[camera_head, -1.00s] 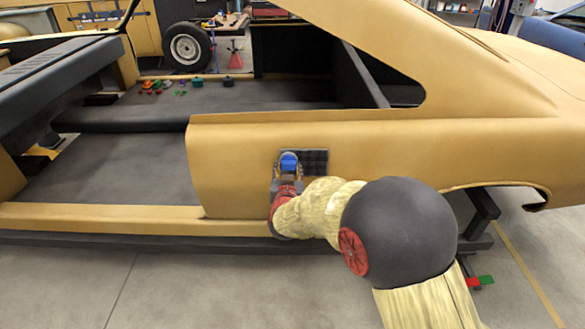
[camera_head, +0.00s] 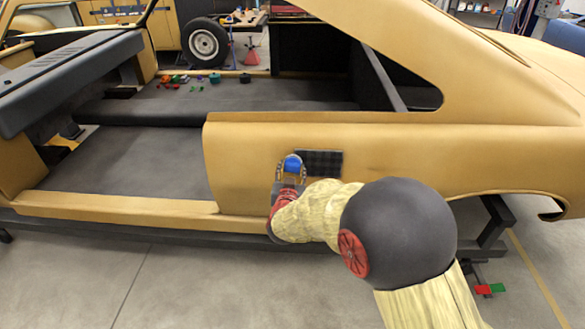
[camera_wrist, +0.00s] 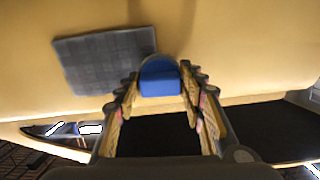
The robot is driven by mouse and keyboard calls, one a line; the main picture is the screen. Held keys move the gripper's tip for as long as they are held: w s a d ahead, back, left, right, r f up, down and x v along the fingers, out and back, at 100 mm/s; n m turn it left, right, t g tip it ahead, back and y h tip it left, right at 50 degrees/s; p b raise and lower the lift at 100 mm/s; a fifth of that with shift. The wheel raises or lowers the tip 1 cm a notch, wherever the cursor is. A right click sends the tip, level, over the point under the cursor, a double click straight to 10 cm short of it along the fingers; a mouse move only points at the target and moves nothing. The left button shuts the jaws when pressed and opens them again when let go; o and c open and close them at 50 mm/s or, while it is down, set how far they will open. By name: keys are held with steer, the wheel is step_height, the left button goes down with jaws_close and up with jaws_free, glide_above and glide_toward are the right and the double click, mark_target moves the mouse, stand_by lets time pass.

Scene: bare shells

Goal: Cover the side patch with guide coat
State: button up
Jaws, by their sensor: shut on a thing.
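The side patch (camera_head: 324,163) is a dark rectangle with a faint grid on the tan car body's side panel. In the wrist view the patch (camera_wrist: 100,62) lies left of my gripper, most of it in plain sight. My gripper (camera_head: 290,174) is shut on a blue block-like applicator (camera_head: 292,164), which also shows between the fingertips in the wrist view (camera_wrist: 158,78). The applicator is at the patch's edge nearest the door opening. I cannot tell whether it touches the panel. Its working face is hidden.
The tan car shell (camera_head: 245,185) fills the middle, with an open door gap and a low sill (camera_head: 115,205) at left. Small coloured items (camera_head: 180,80) lie on the far floor of the shell. Red and green pieces (camera_head: 490,289) sit low at right. Bare concrete is in front.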

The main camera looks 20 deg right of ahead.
mark_target(292, 170)
steer(key=shift+p+v, duration=0.6)
steer(key=shift+v, duration=1.65)
steer(key=shift+p+v, duration=0.55)
steer(key=shift+v, duration=0.95)
steer(key=shift+r, duration=0.1)
